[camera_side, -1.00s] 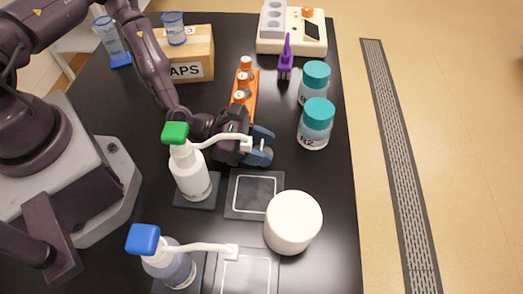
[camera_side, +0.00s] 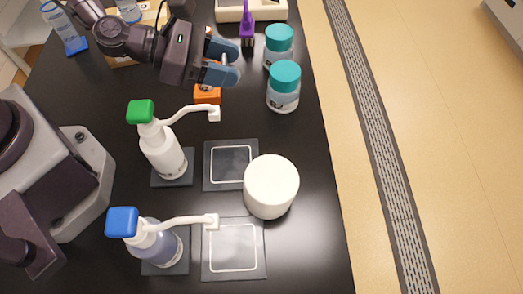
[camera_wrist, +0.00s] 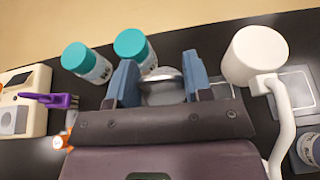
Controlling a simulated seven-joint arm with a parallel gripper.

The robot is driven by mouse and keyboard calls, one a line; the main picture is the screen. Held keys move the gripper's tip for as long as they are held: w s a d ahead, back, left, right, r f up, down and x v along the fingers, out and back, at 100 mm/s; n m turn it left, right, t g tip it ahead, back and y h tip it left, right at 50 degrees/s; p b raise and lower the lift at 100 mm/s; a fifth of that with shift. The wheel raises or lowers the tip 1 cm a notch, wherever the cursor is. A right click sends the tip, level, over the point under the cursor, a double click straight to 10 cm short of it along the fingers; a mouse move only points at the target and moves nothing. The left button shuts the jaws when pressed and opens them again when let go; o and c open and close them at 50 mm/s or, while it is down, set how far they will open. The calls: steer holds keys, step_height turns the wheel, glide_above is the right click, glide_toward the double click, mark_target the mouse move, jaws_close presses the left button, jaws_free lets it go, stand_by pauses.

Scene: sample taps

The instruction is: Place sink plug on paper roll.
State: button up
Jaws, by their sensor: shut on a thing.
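The sink plug (camera_wrist: 162,90) is a grey, round, metallic piece between the blue fingers of my gripper (camera_wrist: 158,84) in the wrist view. My gripper is shut on it. In the side view my gripper (camera_side: 226,66) is raised above the table, near the orange rack, and its fingers mostly hide the plug. The paper roll (camera_side: 271,184) is a white upright cylinder with a plain top, nearer the camera than my gripper. It also shows in the wrist view (camera_wrist: 256,54), right of the fingers and apart from them.
A green-topped pump bottle (camera_side: 160,148) and a blue-topped one (camera_side: 158,244) stand left of the roll, spouts pointing right. Dark square pads (camera_side: 230,184) lie beside it. Two teal-lidded jars (camera_side: 284,97) stand right of my gripper. An orange rack (camera_side: 207,95) is below it.

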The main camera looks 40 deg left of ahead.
step_height(320, 180, up, 8)
steer(key=shift+f, duration=0.2)
steer(key=d, duration=0.9)
glide_above(289, 178)
step_height(289, 178, down, 8)
steer(key=shift+f, duration=2.45)
steer(key=shift+f, duration=0.5)
steer(key=o, duration=0.9)
steer(key=shift+o, duration=0.2)
